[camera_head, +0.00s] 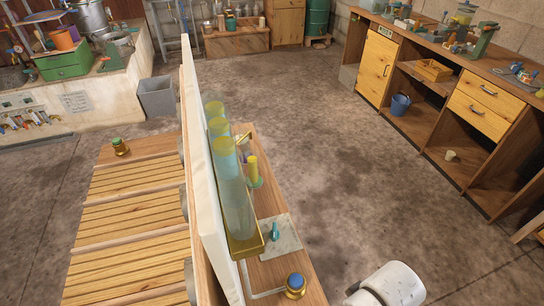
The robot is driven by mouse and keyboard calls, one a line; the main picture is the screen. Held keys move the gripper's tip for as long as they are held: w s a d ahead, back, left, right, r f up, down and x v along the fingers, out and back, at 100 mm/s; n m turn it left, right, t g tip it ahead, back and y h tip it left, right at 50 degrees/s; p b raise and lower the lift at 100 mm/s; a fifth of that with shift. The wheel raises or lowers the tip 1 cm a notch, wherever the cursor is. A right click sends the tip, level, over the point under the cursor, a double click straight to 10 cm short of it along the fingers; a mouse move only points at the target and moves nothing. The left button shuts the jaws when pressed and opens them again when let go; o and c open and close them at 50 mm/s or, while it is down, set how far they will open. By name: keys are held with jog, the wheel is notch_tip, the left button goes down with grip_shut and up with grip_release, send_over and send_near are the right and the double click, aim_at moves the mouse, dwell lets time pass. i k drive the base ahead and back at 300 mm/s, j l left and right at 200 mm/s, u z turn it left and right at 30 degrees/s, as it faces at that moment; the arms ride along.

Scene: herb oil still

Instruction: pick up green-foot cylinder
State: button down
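A slim yellow cylinder (253,168) with a green foot stands upright on a narrow wooden shelf (262,210), right of the row of glass cylinders. A pale angled piece touches or overlaps it near its upper left; I cannot tell which. Several large glass cylinders with yellowish tops (223,146) stand in a brass-coloured tray (247,247) beside it. My gripper is not in view. A white rounded part at the lower right, probably a link of my arm, is apart from the shelf.
A tall white panel (205,190) rises along the shelf's left side. A grey plate (281,240) with a small teal piece and a blue-topped jar (295,285) sit nearer on the shelf. Open floor (350,160) lies right of it, up to a wooden workbench (440,50).

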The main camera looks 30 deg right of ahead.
aim_at(253, 181)
jog(key=l, duration=0.25)
jog(key=i+l, duration=0.15)
jog(key=i+l+u, duration=0.15)
jog(key=l+u, duration=0.2)
jog(key=l, duration=0.55)
jog(key=l+u, duration=0.35)
jog(key=l, duration=0.55)
jog(key=i, duration=0.05)
